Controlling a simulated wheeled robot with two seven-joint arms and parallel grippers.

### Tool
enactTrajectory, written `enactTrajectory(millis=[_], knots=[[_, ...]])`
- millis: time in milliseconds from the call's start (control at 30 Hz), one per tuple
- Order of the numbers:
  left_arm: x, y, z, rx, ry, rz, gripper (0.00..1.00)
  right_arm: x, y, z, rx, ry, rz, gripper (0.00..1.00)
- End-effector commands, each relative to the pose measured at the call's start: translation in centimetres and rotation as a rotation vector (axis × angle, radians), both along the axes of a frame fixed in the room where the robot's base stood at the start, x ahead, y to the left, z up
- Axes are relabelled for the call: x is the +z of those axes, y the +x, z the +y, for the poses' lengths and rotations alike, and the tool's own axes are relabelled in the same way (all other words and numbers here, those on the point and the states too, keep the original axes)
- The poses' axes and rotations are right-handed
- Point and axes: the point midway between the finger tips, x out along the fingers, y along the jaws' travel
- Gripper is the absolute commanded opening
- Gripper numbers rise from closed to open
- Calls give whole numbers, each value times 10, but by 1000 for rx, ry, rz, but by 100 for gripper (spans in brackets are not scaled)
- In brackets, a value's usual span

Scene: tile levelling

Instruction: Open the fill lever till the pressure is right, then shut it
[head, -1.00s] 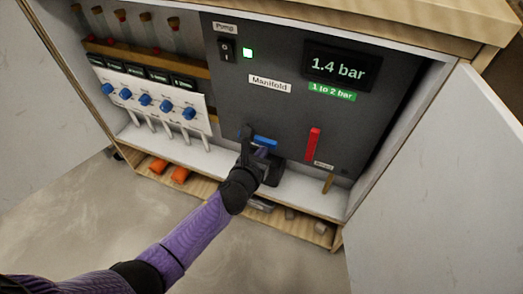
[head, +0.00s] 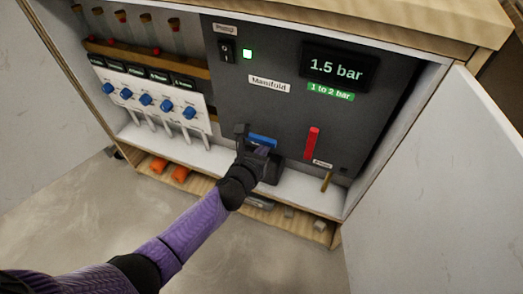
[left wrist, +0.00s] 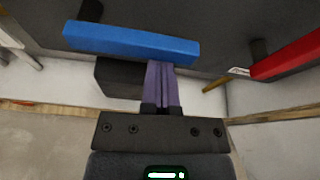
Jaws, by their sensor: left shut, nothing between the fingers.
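A blue lever (head: 262,140) lies about level on the dark manifold panel (head: 290,112); I can read no label on it. It also shows large in the left wrist view (left wrist: 130,42). My left gripper (head: 262,151) is shut and empty, with its purple fingertips (left wrist: 160,68) at the lower edge of the blue lever. I cannot tell for sure whether they touch it. The pressure display (head: 338,68) reads 1.5 bar, above a green label (head: 331,92) reading "1 to 2 bar". My right gripper is not in view.
A red lever (head: 312,142) stands upright right of the blue one, with a small unreadable label below. The pump switch (head: 227,50) sits beside a lit green lamp (head: 247,54). Blue knobs (head: 144,99) are at left. An open cabinet door (head: 440,170) flanks the right.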

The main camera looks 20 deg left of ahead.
Motion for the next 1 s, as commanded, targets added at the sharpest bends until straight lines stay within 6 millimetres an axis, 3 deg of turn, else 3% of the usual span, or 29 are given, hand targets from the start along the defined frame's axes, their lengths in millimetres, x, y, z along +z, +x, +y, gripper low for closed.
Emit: enactTrajectory(millis=[367, 1000], knots=[[13, 1, 0, 0, -146, 1, 0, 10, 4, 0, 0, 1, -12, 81], [47, 1, 10, 0, -738, 23, 0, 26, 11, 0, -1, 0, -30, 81]])
